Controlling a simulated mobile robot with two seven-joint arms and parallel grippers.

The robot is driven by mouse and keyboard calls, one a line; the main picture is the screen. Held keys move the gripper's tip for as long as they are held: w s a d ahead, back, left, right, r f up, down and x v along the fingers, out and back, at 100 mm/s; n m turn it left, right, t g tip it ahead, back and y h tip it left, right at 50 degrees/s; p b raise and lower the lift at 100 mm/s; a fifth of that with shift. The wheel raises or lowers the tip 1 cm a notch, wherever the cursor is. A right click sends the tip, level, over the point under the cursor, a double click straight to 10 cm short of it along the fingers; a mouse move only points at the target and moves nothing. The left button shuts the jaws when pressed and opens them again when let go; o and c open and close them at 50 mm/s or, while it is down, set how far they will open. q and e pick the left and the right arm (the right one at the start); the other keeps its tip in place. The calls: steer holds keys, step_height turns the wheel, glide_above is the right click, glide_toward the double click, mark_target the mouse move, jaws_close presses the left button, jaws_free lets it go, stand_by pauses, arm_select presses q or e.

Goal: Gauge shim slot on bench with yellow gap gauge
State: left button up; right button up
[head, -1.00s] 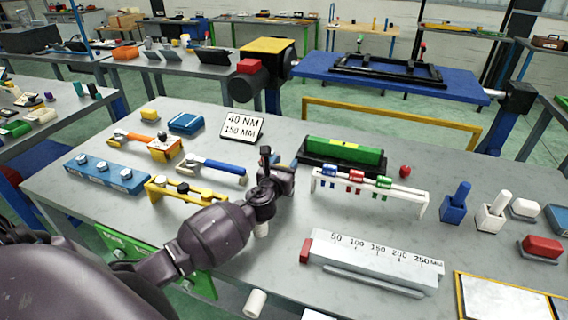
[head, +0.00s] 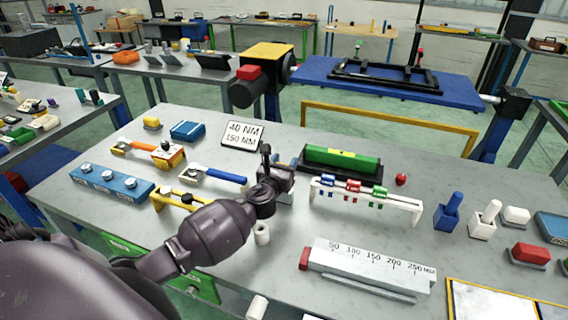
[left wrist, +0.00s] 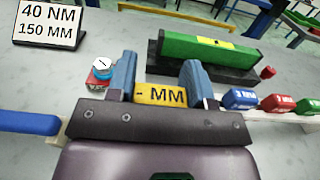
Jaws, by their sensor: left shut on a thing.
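My left gripper (head: 276,166) is over the middle of the bench, left of a white rack (head: 366,199) with blue, red and green pieces. In the left wrist view its two blue-grey fingers (left wrist: 160,80) are shut on a yellow block marked "MM" (left wrist: 161,94), which looks like the yellow gap gauge. In the head view the gripper hides this block. Beyond the fingers a green block in a black holder (left wrist: 205,50) stands close. I cannot tell which gap is the shim slot. My right gripper is not in view.
A sign reading "40 NM 150 MM" (head: 243,134) stands behind. A small red-based piece with a round top (left wrist: 101,72) is just left of the fingers. Wrenches (head: 214,175), a yellow rack (head: 170,199) and a blue block (head: 110,180) lie left. A ruler block (head: 368,265) lies at front right.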

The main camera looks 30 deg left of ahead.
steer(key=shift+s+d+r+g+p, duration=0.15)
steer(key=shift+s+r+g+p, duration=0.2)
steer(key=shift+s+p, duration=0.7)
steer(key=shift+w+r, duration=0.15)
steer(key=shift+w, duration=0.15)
